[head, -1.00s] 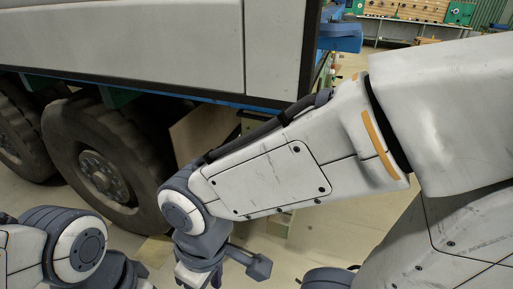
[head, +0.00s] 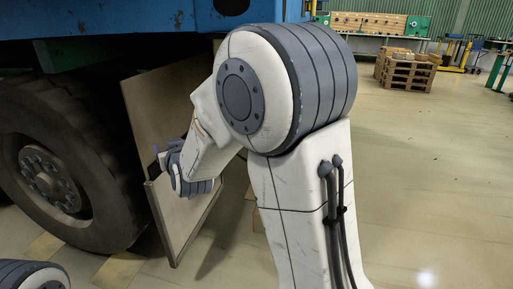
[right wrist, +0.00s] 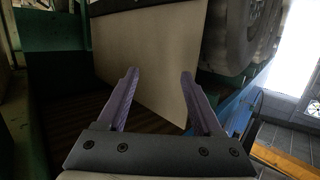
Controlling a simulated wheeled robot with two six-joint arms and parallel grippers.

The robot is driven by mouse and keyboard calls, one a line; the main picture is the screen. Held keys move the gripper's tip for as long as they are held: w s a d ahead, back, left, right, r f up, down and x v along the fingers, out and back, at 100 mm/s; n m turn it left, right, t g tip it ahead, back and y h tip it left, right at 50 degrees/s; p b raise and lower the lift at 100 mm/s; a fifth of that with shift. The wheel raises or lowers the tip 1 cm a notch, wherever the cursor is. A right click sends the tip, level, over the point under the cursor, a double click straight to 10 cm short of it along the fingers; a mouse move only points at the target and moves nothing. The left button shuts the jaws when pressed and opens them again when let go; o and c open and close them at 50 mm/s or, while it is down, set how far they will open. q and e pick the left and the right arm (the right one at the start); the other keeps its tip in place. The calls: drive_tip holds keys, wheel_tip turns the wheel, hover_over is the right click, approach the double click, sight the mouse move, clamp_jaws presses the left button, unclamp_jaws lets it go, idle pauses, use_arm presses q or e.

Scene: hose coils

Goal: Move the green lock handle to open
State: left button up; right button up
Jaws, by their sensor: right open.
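I cannot make out the green lock handle in either view. My right gripper (right wrist: 159,73) is open and empty, with its two purple fingers spread in the right wrist view. A flat tan panel (right wrist: 145,55) stands beyond the fingertips. In the head view the right arm reaches forward beside the truck, and its gripper (head: 160,157), partly hidden by the wrist, is close to the face of the panel (head: 150,95). I cannot tell whether they touch. My left gripper is out of view; only a left arm joint shows at the bottom left.
A large truck wheel (head: 60,165) stands left of the panel, under the blue truck frame (head: 110,18). Dark green parts (right wrist: 55,50) are at the left in the wrist view. Wooden pallets (head: 407,70) stand far right. Open floor (head: 430,190) lies right of my arm.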

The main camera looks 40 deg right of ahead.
drive_tip(key=d+f+m+t+h+b, duration=0.1)
drive_tip(key=d+f+h+b, duration=0.15)
drive_tip(key=d, duration=0.25)
drive_tip(key=w+d+f+m+t+h+b, duration=0.1)
drive_tip(key=d+m+h+b, duration=0.15)
drive_tip(key=d+b, duration=0.2)
drive_tip(key=d+f+m+t+h+b, duration=0.1)
drive_tip(key=d+f+h+b, duration=0.15)
drive_tip(key=d, duration=0.35)
drive_tip(key=s+d+m+g+h+b, duration=0.1)
drive_tip(key=s+d+m+h+b, duration=0.5)
drive_tip(key=d+h, duration=0.5)
use_arm(q)
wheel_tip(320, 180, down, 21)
drive_tip(key=b, duration=0.2)
use_arm(e)
drive_tip(key=shift+n+h, duration=0.35)
drive_tip(key=shift+n, duration=0.5)
drive_tip(key=x, duration=0.8)
drive_tip(key=shift+s+r, duration=0.25)
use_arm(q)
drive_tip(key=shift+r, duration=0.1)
use_arm(e)
clamp_jaws()
drive_tip(key=shift+f, duration=0.15)
